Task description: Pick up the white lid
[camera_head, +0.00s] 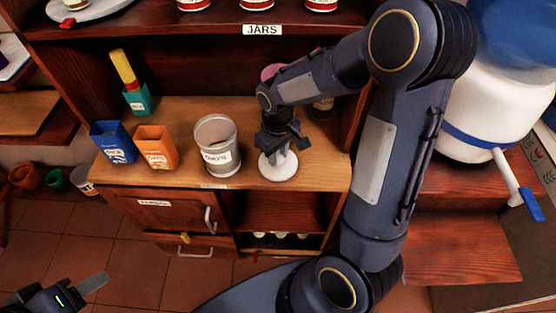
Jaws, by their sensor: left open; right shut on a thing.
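The white lid (279,170) is a round disc near the right end of the light wood counter. My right gripper (278,148) reaches down over it from above and is shut on it at its middle. I cannot tell whether the lid touches the counter or is just above it. A clear jar (218,148) with a white label stands open-topped just left of the lid. My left gripper (82,292) is at the lower left, open and empty, over the floor and far from the lid.
A blue box (113,143) and an orange box (156,148) stand left of the jar. A teal holder (138,100) with a yellow-handled tool is behind them. A shelf labelled JARS (262,30) overhangs the counter. A large white container (490,110) stands at the right.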

